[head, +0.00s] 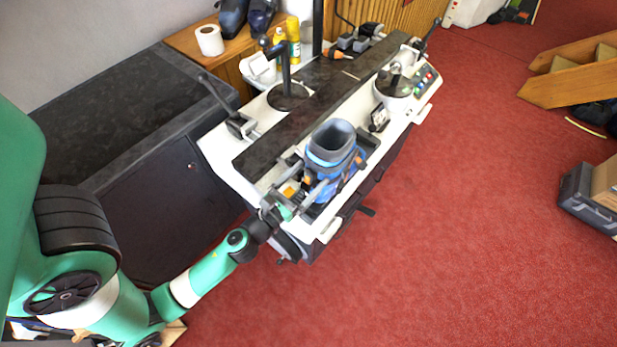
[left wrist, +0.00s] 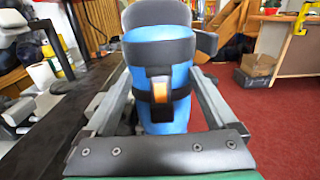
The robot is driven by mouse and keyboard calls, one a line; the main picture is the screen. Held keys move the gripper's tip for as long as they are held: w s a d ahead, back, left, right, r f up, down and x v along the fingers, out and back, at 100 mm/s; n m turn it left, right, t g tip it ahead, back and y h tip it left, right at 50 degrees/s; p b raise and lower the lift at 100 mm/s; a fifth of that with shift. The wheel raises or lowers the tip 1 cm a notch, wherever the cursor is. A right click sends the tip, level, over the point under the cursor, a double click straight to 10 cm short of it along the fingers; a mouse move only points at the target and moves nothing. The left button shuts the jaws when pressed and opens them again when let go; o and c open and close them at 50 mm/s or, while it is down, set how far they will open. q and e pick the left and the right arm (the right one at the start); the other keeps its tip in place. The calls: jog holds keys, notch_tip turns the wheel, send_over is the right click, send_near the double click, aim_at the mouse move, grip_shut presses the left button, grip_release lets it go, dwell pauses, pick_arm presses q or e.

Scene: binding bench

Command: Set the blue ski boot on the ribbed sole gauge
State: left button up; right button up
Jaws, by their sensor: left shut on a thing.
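The blue ski boot (head: 331,158) stands roughly upright at the near end of the white bench, its grey cuff opening facing up. My left gripper (head: 314,183) reaches in from the near left and is shut on the boot. In the left wrist view, its two grey fingers flank the boot (left wrist: 178,112), with the strap and orange-marked buckle facing the camera. A dark bed shows beside and under the boot, but no ribs can be made out, so I cannot tell whether it is the sole gauge or whether the sole touches it. My right gripper is out of view.
The white bench (head: 222,158) carries a long dark strip (head: 325,88), a black post (head: 285,72) and a round-topped fixture (head: 394,84) behind the boot. Yellow bottles (head: 293,38) and a paper roll (head: 209,40) stand at the back. Red floor is open to the right.

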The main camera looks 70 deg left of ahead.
pick_arm(q)
jog(key=o, duration=1.6)
jog(key=shift+f, duration=0.1)
jog(key=shift+c, duration=0.2)
jog(key=b+v, duration=0.6)
jog(key=v, duration=0.6)
